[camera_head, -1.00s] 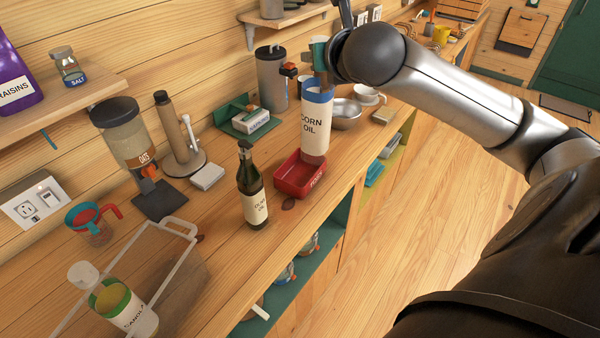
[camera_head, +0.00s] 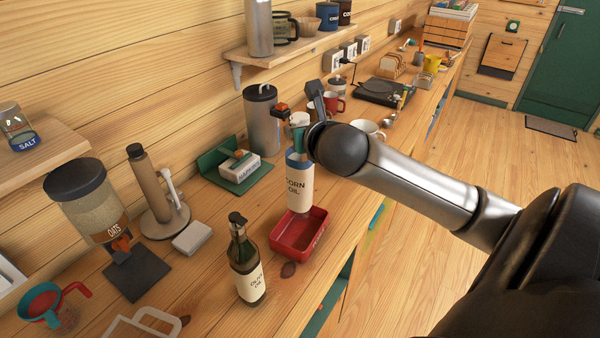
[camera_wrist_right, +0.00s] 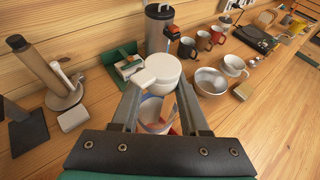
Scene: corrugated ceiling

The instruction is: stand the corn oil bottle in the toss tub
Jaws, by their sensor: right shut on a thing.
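The corn oil bottle (camera_head: 299,184) is upright, white-labelled with a blue band, its base at the red toss tub (camera_head: 285,233). Whether the base touches the tub's floor I cannot tell. My right gripper (camera_head: 300,121) is shut on the bottle's top from above. In the right wrist view the bottle's white cap (camera_wrist_right: 164,72) shows between the fingers of my right gripper (camera_wrist_right: 160,88), and only a sliver of red tub shows behind it. My left gripper is not in view.
The olive oil bottle (camera_head: 246,265) stands just left of the tub. A napkin box on a green holder (camera_head: 232,171) and a grey canister (camera_head: 262,120) stand behind. A bowl (camera_wrist_right: 210,81) and cups are to the right. The counter's front edge is close to the tub.

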